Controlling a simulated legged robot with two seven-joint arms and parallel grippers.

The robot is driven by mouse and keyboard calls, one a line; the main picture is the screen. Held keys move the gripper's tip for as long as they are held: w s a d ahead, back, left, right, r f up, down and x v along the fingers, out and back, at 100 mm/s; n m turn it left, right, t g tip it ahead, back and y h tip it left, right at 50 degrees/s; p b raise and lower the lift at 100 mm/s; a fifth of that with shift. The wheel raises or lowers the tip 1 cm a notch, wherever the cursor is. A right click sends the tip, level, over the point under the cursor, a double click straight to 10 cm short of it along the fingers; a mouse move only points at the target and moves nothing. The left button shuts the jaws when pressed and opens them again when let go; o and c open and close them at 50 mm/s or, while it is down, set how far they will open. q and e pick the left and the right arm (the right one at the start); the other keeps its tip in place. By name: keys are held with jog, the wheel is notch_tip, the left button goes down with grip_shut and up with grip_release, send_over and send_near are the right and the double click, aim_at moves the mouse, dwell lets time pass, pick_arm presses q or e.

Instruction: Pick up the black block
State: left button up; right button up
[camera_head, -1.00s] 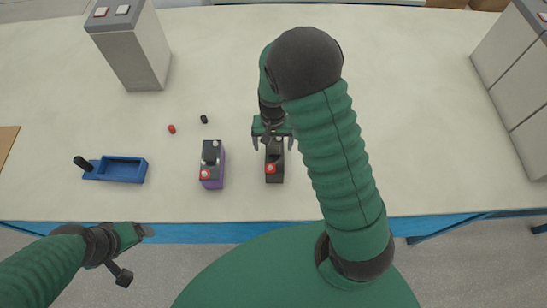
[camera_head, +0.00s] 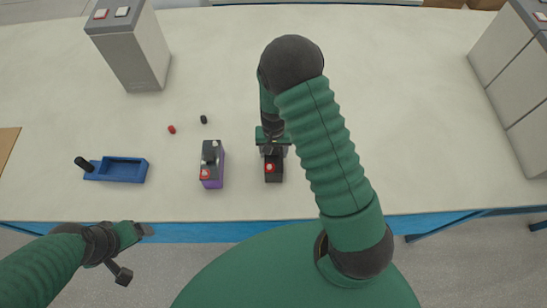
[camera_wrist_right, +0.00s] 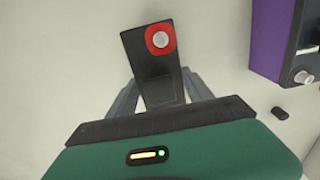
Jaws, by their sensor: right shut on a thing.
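The black block (camera_head: 273,172) with a red round terminal on its near end is on the pale table, right of the purple block. In the right wrist view the black block (camera_wrist_right: 148,50) shows its red ring with a silver centre. My right gripper (camera_head: 273,150) is over its far end, with the fingers (camera_wrist_right: 165,88) on both sides, shut on it. The block's far part is hidden under the gripper in the head view. I cannot tell whether the block is lifted. My left gripper (camera_head: 133,255) hangs in front of the table's near edge, and its jaws are unclear.
A purple block (camera_head: 217,172) with a black top and red terminal stands just left. A blue tray (camera_head: 123,169) lies farther left. A small red cap (camera_head: 171,129) and black cap (camera_head: 204,119) lie behind. Grey cabinets (camera_head: 136,55) stand at back left and right (camera_head: 515,80).

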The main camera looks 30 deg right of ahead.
grip_shut()
jog(key=shift+w, duration=0.1)
